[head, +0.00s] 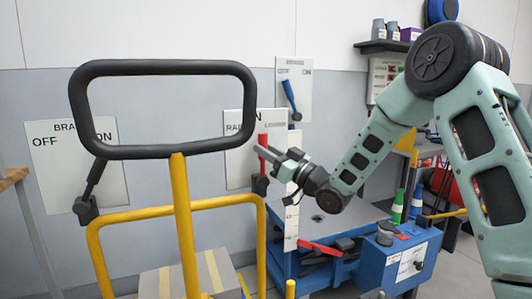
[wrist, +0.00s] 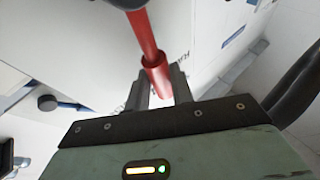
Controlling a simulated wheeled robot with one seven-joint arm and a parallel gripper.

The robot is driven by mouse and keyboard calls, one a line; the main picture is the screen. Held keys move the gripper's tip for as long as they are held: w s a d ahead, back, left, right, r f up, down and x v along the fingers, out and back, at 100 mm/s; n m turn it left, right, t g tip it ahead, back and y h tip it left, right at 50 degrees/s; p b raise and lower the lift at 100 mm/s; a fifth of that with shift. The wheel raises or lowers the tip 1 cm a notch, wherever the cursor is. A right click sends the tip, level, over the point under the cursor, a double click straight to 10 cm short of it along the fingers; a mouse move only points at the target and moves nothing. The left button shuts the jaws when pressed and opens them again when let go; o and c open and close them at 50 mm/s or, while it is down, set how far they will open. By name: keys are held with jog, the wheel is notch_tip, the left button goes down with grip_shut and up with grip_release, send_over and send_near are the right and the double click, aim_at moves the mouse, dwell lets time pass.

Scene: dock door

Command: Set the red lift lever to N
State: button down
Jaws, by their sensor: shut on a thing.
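The red lift lever (head: 263,141) stands roughly upright on its white plate (head: 236,155), marked RAISE, N and LOWER, in the head view. Its tip is just below the N. The handle frame in front hides part of the lettering. My gripper (head: 269,154) reaches in from the right and is shut on the red lever near its upper part. In the wrist view the red lever (wrist: 146,40) runs down from a dark pivot, and its end sits between the fingers of my gripper (wrist: 160,88).
A yellow cart (head: 180,215) with a black handle loop (head: 160,67) stands close in front. A black lever (head: 93,182) is on the left plate and a blue lever (head: 290,97) on the rear plate. A blue lift table (head: 345,275) stands below my arm.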

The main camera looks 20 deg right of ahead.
jog(key=c, duration=1.2)
grip_release()
jog(key=v, duration=1.7)
jog(key=shift+s+f, duration=0.15)
